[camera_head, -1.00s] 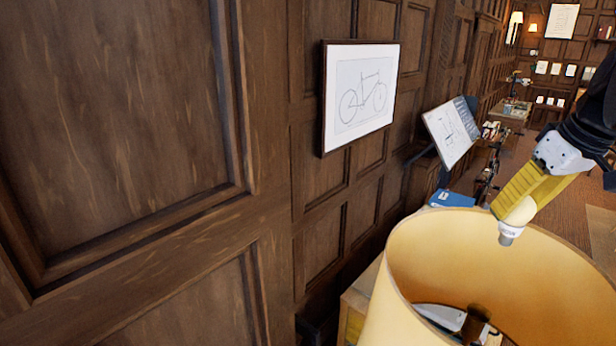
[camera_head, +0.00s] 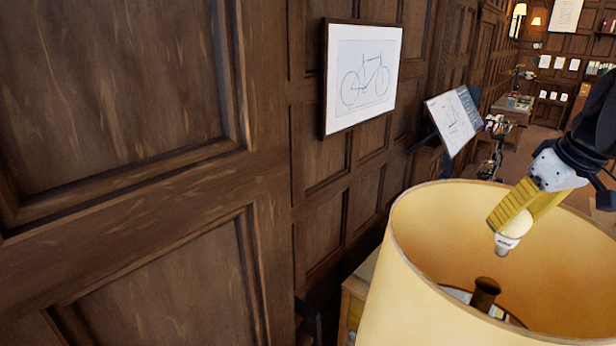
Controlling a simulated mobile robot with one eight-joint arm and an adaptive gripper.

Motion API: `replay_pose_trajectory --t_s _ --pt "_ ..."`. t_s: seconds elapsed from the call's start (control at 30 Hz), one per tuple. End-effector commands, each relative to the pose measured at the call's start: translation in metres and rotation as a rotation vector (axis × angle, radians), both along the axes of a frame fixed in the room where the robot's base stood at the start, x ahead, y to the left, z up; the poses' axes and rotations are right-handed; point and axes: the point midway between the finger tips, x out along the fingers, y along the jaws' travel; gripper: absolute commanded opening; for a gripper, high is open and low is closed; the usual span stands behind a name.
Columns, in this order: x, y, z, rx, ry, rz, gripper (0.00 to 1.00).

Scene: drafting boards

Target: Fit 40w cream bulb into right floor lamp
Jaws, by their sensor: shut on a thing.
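My gripper (camera_head: 514,208) comes in from the right with yellow fingers shut on a cream bulb (camera_head: 508,238). The bulb hangs tilted, its metal base pointing down, with faint printing on its collar that is too small to read. A floor lamp with a large cream drum shade (camera_head: 400,300) stands in front at the lower right. The bulb is over the open top of the shade, at about rim height in the picture. Inside the shade is a dark brown socket (camera_head: 485,293), below and left of the bulb and apart from it. The lamp's pole is hidden by the shade.
A dark panelled wall (camera_head: 120,180) fills the left, with a framed bicycle drawing (camera_head: 362,78). A drafting board (camera_head: 452,122) stands behind the shade. A wooden cabinet (camera_head: 355,300) is left of the shade. Desks (camera_head: 512,108) are at the far right.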

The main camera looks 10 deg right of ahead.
Motion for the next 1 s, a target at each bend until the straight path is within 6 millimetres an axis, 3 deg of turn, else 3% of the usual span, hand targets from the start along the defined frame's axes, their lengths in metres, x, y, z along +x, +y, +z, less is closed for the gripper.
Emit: replay_pose_trajectory --t_s 0.7,1.0 --pt "0.000 0.000 -0.081 0.000 0.000 0.000 0.30" --pt "0.000 0.000 -0.099 0.000 0.000 0.000 0.30"
